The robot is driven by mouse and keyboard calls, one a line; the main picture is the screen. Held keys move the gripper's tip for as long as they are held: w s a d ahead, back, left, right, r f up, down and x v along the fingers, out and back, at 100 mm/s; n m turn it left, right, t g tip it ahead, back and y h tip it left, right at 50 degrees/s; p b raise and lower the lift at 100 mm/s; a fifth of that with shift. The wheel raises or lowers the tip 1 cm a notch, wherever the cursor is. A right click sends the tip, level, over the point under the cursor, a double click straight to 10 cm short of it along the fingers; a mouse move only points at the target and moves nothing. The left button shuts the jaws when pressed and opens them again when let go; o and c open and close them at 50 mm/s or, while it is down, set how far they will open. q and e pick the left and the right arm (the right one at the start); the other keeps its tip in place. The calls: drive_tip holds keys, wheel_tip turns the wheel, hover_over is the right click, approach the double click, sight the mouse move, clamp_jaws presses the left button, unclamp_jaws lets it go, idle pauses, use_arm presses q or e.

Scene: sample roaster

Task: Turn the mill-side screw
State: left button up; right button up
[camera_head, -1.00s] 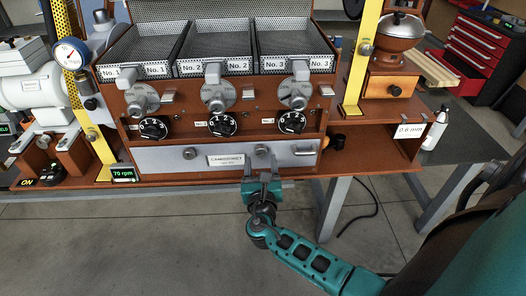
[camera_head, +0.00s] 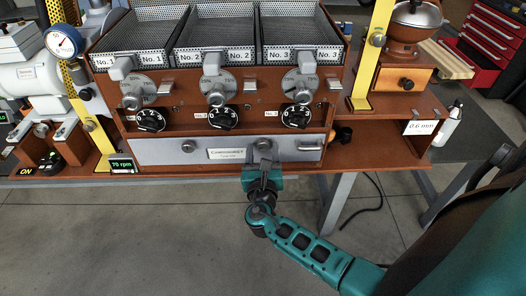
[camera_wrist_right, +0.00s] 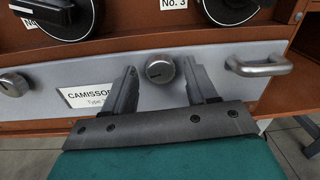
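The mill-side screw is a round metal knob with a slot (camera_wrist_right: 159,69) on the grey front panel (camera_head: 168,152). It is right of the CAMISSONNET plate (camera_wrist_right: 92,94), on the same side as the mill (camera_head: 416,22). In the head view the screw (camera_head: 265,143) is partly behind my fingers. My right gripper (camera_wrist_right: 160,72) is open and empty. Its fingertips lie left and right of the screw in the wrist view, with a gap on each side. It also shows in the head view (camera_head: 263,155), just below the screw. My left gripper is not in view.
A second similar screw (camera_head: 188,146) sits left of the plate. A metal bar handle (camera_wrist_right: 258,67) is close right of my right finger. Black dials (camera_head: 223,118) are above the panel. The floor in front (camera_head: 130,235) is clear.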

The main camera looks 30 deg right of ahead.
drive_tip(key=c, duration=1)
